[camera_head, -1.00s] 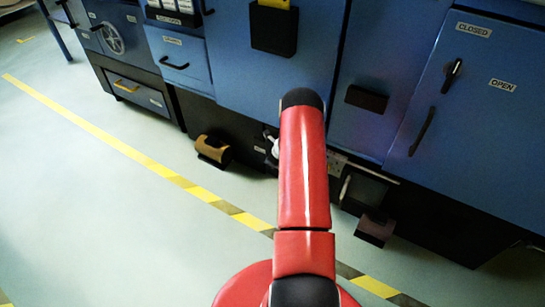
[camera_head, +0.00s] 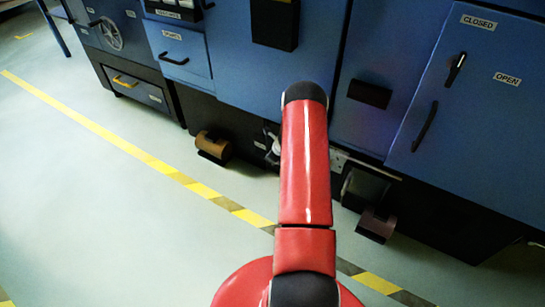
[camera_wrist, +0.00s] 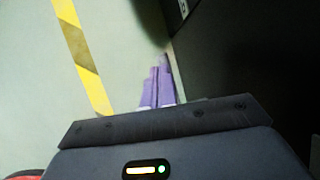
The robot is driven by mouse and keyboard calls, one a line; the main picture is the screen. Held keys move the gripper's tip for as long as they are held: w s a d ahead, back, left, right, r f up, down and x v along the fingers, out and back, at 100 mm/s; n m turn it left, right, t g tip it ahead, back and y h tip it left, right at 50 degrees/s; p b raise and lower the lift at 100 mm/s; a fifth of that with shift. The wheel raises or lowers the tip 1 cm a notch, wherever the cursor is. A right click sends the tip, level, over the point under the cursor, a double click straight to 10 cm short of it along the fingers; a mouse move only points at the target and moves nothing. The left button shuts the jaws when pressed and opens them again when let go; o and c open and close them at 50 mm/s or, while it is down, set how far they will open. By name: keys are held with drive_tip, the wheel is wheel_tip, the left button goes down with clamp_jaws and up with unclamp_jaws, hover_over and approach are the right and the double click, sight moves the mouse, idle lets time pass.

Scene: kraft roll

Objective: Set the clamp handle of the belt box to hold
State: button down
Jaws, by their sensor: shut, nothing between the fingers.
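In the head view, a pale handle-like part (camera_head: 272,145) shows low on the dark plinth, just left of my red arm, partly hidden by it. I cannot tell whether it is the belt box's clamp handle, or read its setting. A dark open box (camera_head: 366,187) is at floor level right of the arm; I cannot tell whether it is the belt box. My gripper is hidden in the head view. In the wrist view, the purple fingers of my gripper (camera_wrist: 159,88) are together and empty, above the pale floor beside a dark panel (camera_wrist: 250,60).
A brown roll-like item (camera_head: 212,146) is near the floor to the left. A purple-brown block (camera_head: 376,225) sits below the dark box. Blue cabinets (camera_head: 240,80) rise behind. A yellow-black floor stripe (camera_head: 130,150) crosses open floor at left.

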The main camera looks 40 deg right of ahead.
drive_tip(key=v, duration=0.7)
drive_tip(key=shift+d, duration=0.1)
idle(0.4)
